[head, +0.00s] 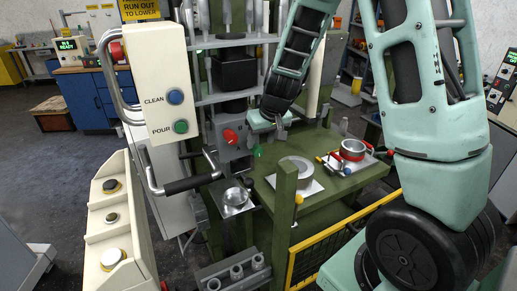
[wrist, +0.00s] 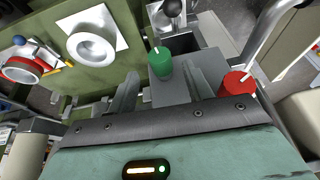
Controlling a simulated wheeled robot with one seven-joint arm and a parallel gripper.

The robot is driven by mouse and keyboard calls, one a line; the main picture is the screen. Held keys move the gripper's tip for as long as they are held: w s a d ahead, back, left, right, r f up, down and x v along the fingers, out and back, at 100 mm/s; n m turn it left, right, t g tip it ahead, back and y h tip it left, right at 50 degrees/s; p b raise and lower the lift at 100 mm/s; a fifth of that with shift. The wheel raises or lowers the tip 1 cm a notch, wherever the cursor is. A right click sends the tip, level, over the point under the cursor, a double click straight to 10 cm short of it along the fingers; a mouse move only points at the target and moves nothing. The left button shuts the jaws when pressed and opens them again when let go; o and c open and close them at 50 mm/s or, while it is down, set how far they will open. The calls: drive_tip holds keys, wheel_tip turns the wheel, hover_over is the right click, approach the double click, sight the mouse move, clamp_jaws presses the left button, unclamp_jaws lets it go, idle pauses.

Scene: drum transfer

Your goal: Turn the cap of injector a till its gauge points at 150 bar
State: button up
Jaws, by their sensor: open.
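A green cap (wrist: 160,63) with a small white mark shows in the wrist view, on a grey block. In the picture it lies between the fingers of my gripper (wrist: 161,70), which is open; I cannot tell how deep it sits between them. A red cap (wrist: 238,84) with a white mark is to the right. In the head view the red cap (head: 231,136) faces out from a grey housing, and a bit of the green cap (head: 257,151) shows below my gripper (head: 280,128). I cannot tell which cap is injector a's, and no gauge is readable.
A green bench (head: 335,188) holds a grey ring on a white plate (head: 311,187) and a red-rimmed ring (head: 352,150). A white panel with CLEAN and POUR buttons (head: 168,88) stands left of the machine. A yellow-framed mesh guard (head: 335,240) stands in front.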

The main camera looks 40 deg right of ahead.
sight(259, 148)
drive_tip(key=shift+x, duration=2.2)
drive_tip(key=c, duration=1)
drive_tip(key=shift+f+b, duration=0.1)
drive_tip(key=shift+b, duration=0.2)
drive_tip(key=shift+b, duration=0.3)
